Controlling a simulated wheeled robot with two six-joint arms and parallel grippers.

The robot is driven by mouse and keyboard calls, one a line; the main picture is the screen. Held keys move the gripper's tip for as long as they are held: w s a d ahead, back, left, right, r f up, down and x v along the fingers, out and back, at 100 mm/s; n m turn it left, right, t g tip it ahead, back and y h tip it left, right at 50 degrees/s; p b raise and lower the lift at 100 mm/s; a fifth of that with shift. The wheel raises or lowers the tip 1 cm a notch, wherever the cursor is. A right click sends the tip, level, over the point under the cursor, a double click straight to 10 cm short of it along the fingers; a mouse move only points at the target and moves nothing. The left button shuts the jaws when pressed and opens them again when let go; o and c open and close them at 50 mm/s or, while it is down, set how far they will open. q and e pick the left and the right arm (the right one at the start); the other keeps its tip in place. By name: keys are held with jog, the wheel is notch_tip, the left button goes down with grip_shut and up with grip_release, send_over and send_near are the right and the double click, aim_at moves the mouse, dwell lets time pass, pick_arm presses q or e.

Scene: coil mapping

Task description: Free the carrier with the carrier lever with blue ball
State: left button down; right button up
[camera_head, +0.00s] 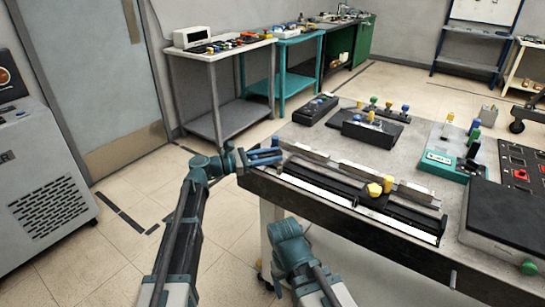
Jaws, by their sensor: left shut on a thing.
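The long rail fixture (350,190) lies along the near edge of the grey bench, with light metal bars and a dark bed. A dark carrier block with yellow knobs (381,187) sits on its right half. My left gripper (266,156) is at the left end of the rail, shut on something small. A bit of blue (275,142) shows right at its fingers, apparently the blue ball of the carrier lever; the fingers hide most of it. My right arm is low in front of the bench, and its fingers do not show.
Black boxes with colored knobs (372,130) stand farther back on the bench. A teal-based device (447,164) and a black panel with red buttons (512,215) are at the right. Open floor lies left of the bench.

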pick_arm(q)
jog(key=shift+w+m+g+h, duration=0.15)
jog(key=shift+m+g, duration=0.4)
jog(key=shift+g, duration=0.3)
jog(key=shift+w+m+g+h, duration=0.15)
jog(key=shift+m+g, duration=0.4)
jog(key=shift+g, duration=0.3)
jog(key=shift+s, duration=0.15)
jog(key=c, duration=0.8)
grip_release()
jog(key=shift+d, duration=0.1)
jog(key=shift+o, duration=0.2)
jog(key=s+a, duration=0.1)
jog(key=a, duration=1.2)
jog(key=shift+s+a, duration=0.2)
jog(key=shift+a, duration=0.2)
